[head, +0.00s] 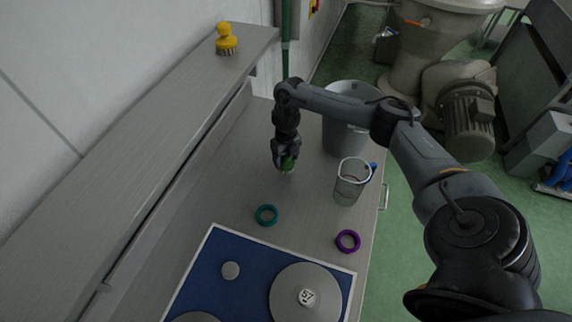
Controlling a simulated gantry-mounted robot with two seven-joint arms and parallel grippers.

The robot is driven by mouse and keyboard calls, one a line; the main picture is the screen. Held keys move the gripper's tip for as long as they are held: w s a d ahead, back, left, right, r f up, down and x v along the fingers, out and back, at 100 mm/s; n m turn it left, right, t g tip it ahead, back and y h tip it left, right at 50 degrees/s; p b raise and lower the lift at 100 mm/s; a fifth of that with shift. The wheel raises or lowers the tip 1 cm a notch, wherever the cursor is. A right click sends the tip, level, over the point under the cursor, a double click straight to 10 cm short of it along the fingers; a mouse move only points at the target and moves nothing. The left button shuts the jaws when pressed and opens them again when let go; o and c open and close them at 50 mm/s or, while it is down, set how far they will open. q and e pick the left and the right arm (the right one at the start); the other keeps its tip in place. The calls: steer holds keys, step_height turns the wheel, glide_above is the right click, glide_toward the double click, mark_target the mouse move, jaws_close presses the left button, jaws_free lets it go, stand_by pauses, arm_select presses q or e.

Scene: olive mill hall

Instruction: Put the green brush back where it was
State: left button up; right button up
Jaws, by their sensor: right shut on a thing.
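My right gripper (286,163) points down over the far part of the grey worktop and is shut on the green brush (288,163). Only a small part of the green brush shows below the fingers; the rest is hidden by the gripper. I cannot tell whether its underside touches the worktop. My left gripper is out of view.
A yellow brush (226,40) stands on the raised shelf (150,122) at left. A clear jug (351,182) and a grey bucket (345,133) stand right of the gripper. A teal ring (266,215), a purple ring (348,241) and a blue mat (215,254) lie nearer.

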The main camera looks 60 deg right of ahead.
mark_target(286, 164)
steer(key=shift+f+b, duration=0.7)
steer(key=shift+f, duration=1.3)
steer(key=shift+f, duration=0.2)
steer(key=o, duration=0.9)
steer(key=shift+o, duration=0.2)
steer(key=shift+r, duration=0.1)
